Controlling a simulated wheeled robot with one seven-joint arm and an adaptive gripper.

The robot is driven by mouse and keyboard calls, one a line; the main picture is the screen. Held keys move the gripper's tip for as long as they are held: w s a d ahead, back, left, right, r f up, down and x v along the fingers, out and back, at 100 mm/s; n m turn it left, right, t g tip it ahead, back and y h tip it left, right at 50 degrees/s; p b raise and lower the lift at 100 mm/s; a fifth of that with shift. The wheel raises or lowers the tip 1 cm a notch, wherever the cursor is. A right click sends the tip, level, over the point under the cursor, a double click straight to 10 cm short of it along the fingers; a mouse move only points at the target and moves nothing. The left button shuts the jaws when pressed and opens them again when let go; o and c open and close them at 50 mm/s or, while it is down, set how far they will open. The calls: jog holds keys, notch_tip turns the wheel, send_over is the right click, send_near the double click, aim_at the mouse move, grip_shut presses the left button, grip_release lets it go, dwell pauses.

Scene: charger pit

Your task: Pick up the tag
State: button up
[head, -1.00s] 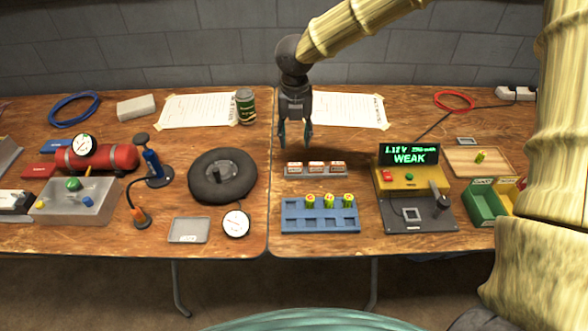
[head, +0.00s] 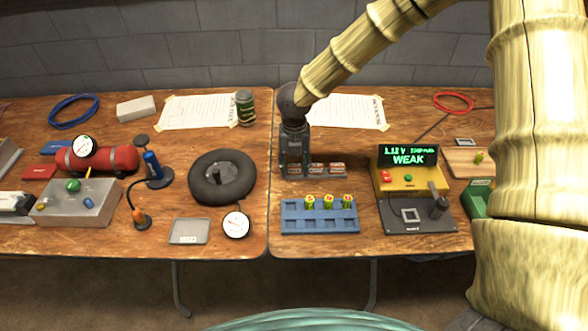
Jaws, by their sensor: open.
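A grey holder carries a row of small white and orange tags; the middle tag (head: 318,169) and the right tag (head: 337,169) show in the head view. My gripper (head: 296,172) is lowered over the left end of the holder, pointing down with its fingers apart. The left tag is largely hidden by the gripper. I cannot tell whether the fingers touch it. Nothing is seen held.
A blue rack (head: 290,222) with several yellow-green batteries stands in front. A yellow tester (head: 405,182) reading "WEAK" is to the right. A black wheel (head: 200,180) lies left.

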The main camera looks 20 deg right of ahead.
jog(key=c, duration=0.5)
jog(key=shift+o, duration=0.2)
